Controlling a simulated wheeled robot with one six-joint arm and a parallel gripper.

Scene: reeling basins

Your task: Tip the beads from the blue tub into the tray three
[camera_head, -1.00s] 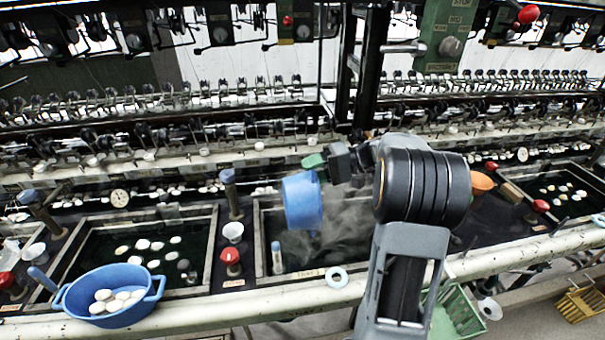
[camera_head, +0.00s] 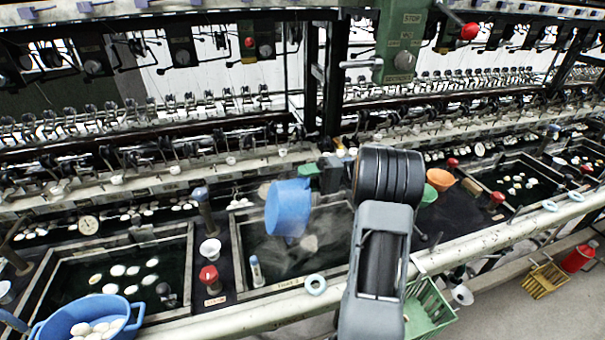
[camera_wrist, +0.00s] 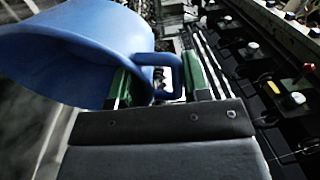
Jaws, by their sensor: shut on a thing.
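The blue tub (camera_head: 287,208) hangs in the air over the middle basin, visibly tilted. I take this basin as tray three (camera_head: 240,262); its front label is too small to read surely. My gripper (camera_head: 316,171) is shut on the tub's handle, on the tub's right side. In the wrist view, the green fingers (camera_wrist: 160,84) close around the handle, and the tub (camera_wrist: 75,45) fills the upper left. The tub's inside is hidden, so I cannot tell whether beads are in it. Dark water and haze show below it.
A second blue tub (camera_head: 72,328) with white pieces stands at front left. The left basin (camera_head: 112,245) holds white pieces. Red-topped knobs (camera_head: 209,274) and a white cup (camera_head: 210,249) stand between basins. An orange bowl (camera_head: 440,179) sits to the right. Reeling machinery lines the back.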

